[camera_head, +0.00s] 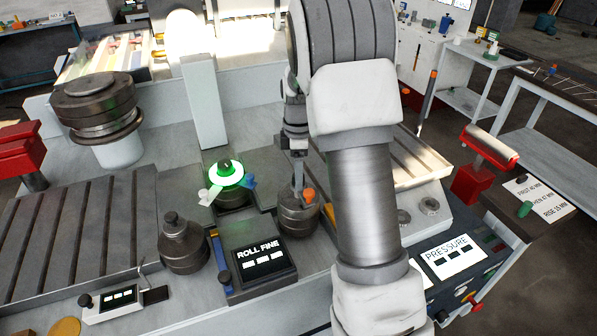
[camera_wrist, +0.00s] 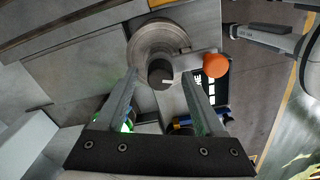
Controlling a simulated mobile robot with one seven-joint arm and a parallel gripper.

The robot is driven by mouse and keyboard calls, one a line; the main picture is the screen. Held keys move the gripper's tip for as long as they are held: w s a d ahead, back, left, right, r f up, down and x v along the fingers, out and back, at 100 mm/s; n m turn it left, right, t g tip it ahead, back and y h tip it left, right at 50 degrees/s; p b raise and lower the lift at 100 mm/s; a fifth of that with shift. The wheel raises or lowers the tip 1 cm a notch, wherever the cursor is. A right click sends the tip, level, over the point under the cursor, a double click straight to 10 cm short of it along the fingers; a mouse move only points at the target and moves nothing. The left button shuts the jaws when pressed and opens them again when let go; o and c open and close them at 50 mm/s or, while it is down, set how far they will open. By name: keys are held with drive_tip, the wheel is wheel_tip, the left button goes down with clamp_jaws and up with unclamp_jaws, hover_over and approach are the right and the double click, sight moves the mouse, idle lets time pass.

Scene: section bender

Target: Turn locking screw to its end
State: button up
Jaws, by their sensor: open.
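What looks like the locking screw is a dark round post with a short side lever ending in an orange ball (camera_head: 308,195). It stands on a round metal base (camera_head: 297,222). In the wrist view the base (camera_wrist: 150,35) lies just beyond the fingertips, with the orange ball (camera_wrist: 216,65) to the right of the post. My gripper (camera_wrist: 158,78) is open and points at the post, one finger on each side in the picture. I cannot tell whether the fingers touch it. In the head view my gripper (camera_head: 298,178) is directly above the base, partly hidden by my arm.
Left of it is a green-lit round knob (camera_head: 226,172) with a blue handle. A ROLL FINE display (camera_head: 262,262) and a dark round post (camera_head: 183,245) stand in front. A PRESSURE panel (camera_head: 452,255) is at the right. A stacked roller (camera_head: 98,105) stands further left.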

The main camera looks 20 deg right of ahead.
clamp_jaws()
idle(0.4)
drive_tip(key=shift+m, duration=0.4)
drive_tip(key=m, duration=0.3)
drive_tip(key=shift+m, duration=0.4)
drive_tip(key=m, duration=0.4)
drive_tip(key=shift+b, duration=0.4)
drive_tip(key=m, duration=0.9)
drive_tip(key=shift+m, duration=0.3)
